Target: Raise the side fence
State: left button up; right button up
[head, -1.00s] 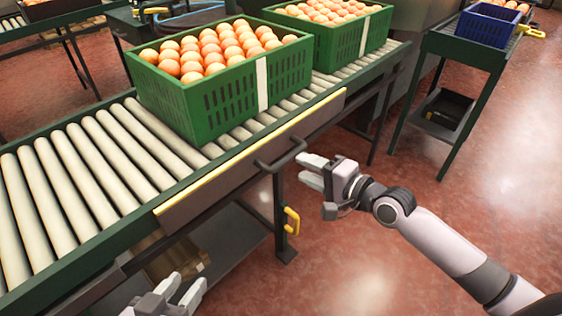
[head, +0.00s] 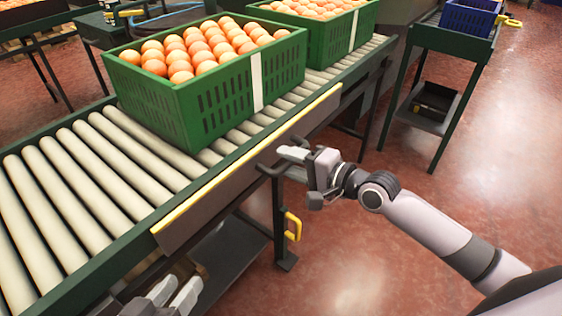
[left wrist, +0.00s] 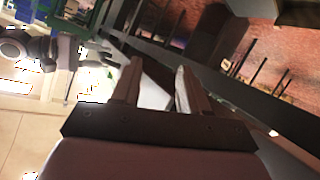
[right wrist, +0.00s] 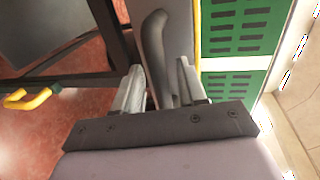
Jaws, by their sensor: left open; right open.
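The side fence (head: 205,212) is a dark brown panel with a yellow top edge along the near side of the roller conveyor. It sits low, its top edge near the rollers' height. A dark bar handle (head: 266,171) sticks out from its outer face. My right gripper (head: 289,164) is open at this handle and partly hides it. In the right wrist view the handle (right wrist: 155,45) runs between the open fingers, which are not closed on it. My left gripper (head: 180,289) is open and empty, low beside the conveyor, below the fence's left part.
A yellow handle (head: 293,226) is on the conveyor leg. A side table with a blue crate (head: 468,18) stands at back right. The red floor at right is clear.

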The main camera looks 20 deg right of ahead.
pick_arm(q)
jog(key=shift+w+d+r, duration=0.1)
jog(key=shift+w+r, duration=0.2)
jog(key=shift+r, duration=0.05)
pick_arm(e)
jog(key=shift+w+a, duration=0.15)
jog(key=shift+w, duration=0.1)
